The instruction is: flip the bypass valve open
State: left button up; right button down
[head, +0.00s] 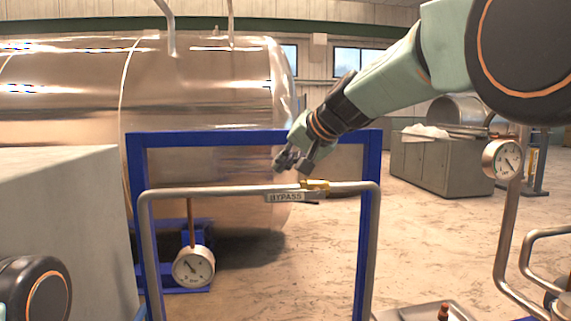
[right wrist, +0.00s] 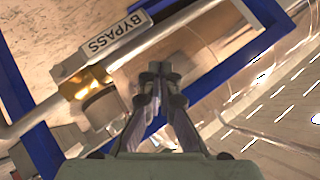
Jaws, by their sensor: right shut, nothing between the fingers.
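The bypass valve (head: 316,185) is a small brass-yellow fitting on a horizontal steel pipe (head: 220,190), just right of a BYPASS label (head: 285,197). In the right wrist view the brass valve (right wrist: 84,82) lies left of the fingers, by the label (right wrist: 115,38). Its lever position cannot be made out clearly. My right gripper (head: 288,161) is shut and empty, just above and left of the valve in the head view. Its closed fingertips (right wrist: 160,70) appear apart from the valve in the wrist view. My left gripper is out of view.
A blue frame (head: 368,235) stands around the pipe. A large shiny tank (head: 200,85) is behind it. A grey block (head: 65,220) is at left. Gauges hang at lower left (head: 193,267) and right (head: 503,160). Open floor (head: 430,225) lies right of the frame.

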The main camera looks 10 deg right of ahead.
jog(key=s+r+b, duration=0.2)
jog(key=s+r, duration=0.5)
